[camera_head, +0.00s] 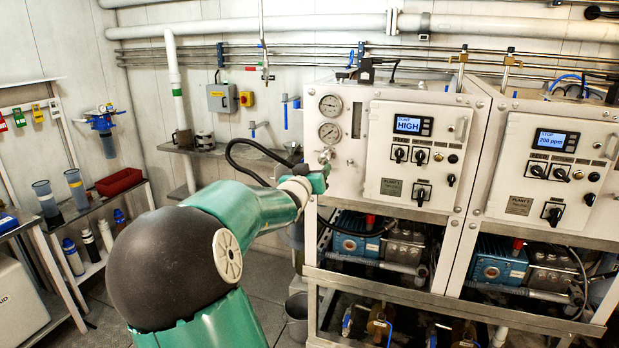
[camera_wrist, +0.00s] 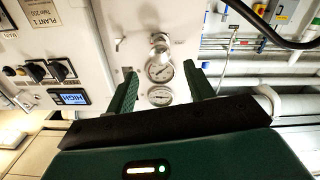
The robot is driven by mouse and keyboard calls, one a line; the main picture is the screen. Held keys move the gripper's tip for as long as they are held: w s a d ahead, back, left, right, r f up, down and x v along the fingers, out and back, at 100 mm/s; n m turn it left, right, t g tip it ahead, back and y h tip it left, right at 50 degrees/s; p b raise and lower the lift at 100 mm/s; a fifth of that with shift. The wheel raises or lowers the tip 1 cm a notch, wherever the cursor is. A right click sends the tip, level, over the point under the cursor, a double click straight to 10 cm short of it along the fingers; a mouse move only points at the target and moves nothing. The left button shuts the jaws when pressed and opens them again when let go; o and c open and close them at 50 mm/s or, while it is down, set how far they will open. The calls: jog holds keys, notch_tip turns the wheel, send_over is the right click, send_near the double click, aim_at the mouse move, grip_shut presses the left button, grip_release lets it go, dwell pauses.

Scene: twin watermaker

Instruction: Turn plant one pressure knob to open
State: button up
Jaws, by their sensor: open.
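Plant one's pressure knob, a pale metal knob (camera_head: 326,154), sits on the white panel below two round gauges (camera_head: 330,118). In the wrist view the picture is turned over, so the knob (camera_wrist: 159,42) shows above the gauges (camera_wrist: 160,70). My gripper (camera_head: 322,174) is at the panel's left side, close to the knob and just below it in the head view. In the wrist view my gripper (camera_wrist: 163,74) has its two green fingers wide apart, with the gauges between them and the knob beyond. Nothing is between the fingers. Whether a finger touches the panel is unclear.
The plant one control box (camera_head: 415,155) with a display reading HIGH and black switches is right of the knob. A second plant's control box (camera_head: 550,170) stands farther right. A black hose (camera_head: 245,150) curves beside my arm. A wall shelf (camera_head: 210,150) is at the left.

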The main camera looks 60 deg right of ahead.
jog(key=shift+s+a, duration=0.15)
jog(key=shift+a, duration=0.8)
jog(key=shift+s+a, duration=0.15)
jog(key=shift+a, duration=0.75)
